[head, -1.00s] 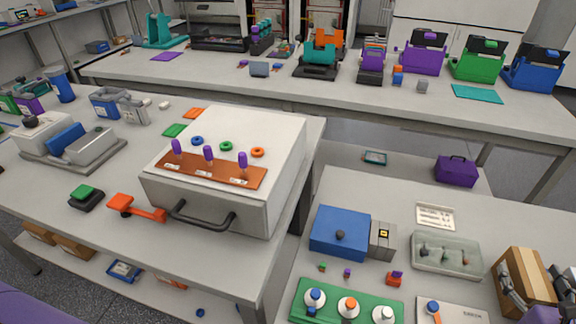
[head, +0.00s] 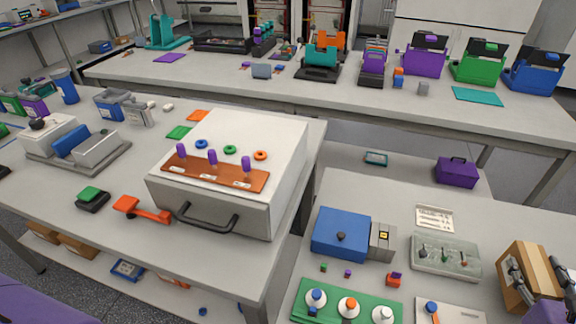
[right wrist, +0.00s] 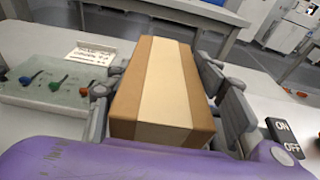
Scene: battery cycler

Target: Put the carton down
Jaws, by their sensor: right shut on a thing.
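The carton is a brown cardboard box with a paler tape band along its top. In the head view the carton (head: 541,262) is at the lower right edge, over the right-hand bench. My right gripper (head: 537,284) has its grey fingers on both sides of it. In the right wrist view the carton (right wrist: 160,85) fills the middle, between the fingers of the right gripper (right wrist: 163,98), which is shut on it. Its underside is hidden, so I cannot tell whether it touches the bench. My left gripper is not in view.
A blue box (head: 338,245) stands farther left. In the right wrist view an ON/OFF block (right wrist: 286,136) lies right of the gripper. Bare bench shows behind the carton.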

